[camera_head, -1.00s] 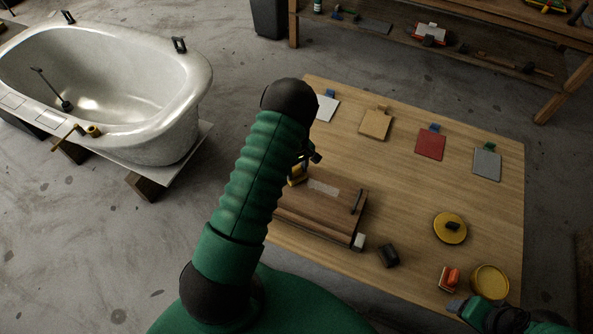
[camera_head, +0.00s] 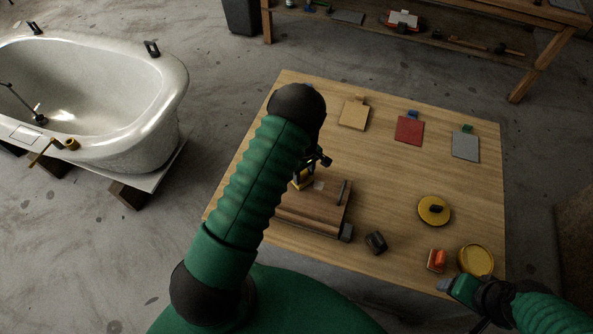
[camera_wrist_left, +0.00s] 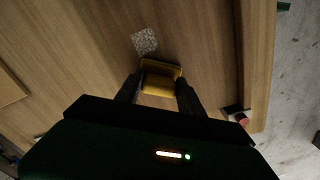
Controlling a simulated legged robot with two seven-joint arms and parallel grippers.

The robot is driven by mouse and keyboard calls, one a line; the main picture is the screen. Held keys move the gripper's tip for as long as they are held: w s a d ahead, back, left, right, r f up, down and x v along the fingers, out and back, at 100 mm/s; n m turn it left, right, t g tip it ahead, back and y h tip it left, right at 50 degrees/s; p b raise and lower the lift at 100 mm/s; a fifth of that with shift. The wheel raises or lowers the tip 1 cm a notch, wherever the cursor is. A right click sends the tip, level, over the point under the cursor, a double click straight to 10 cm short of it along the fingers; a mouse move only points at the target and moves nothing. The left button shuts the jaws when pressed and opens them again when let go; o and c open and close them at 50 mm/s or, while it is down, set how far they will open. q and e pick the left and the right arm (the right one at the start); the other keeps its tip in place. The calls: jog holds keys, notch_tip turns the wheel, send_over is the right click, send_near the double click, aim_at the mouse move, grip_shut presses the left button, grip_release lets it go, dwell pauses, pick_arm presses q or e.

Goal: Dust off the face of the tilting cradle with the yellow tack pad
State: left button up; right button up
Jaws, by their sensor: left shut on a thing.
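The tilting cradle (camera_head: 322,211), a brown wooden block with a dark bar on its face, sits at the table's near left, partly hidden by my left arm. A small pale speckled patch (camera_head: 319,186) lies on its face; it also shows in the left wrist view (camera_wrist_left: 145,41). My left gripper (camera_head: 308,172) is shut on the yellow tack pad (camera_wrist_left: 160,79), at the face beside the patch. I cannot tell whether the pad touches the face. My right gripper (camera_head: 452,287) is at the table's near right edge; its jaws are unclear.
The wooden table (camera_head: 380,170) also holds tan (camera_head: 354,115), red (camera_head: 409,130) and grey (camera_head: 465,146) pads. A yellow disc (camera_head: 433,210), yellow dish (camera_head: 475,260), orange-topped block (camera_head: 437,259) and dark block (camera_head: 375,242) stand right of the cradle. A white bathtub (camera_head: 150,100) stands left.

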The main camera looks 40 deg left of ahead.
pick_arm(q)
jog(key=shift+w+d, duration=0.4)
jog(key=shift+d, duration=0.85)
jog(key=shift+w+d, duration=0.4)
jog(key=shift+d, duration=0.85)
jog(key=shift+w+d, duration=0.4)
jog(key=shift+d, duration=0.85)
notch_tip(320, 180, up, 7)
jog(key=p, duration=0.5)
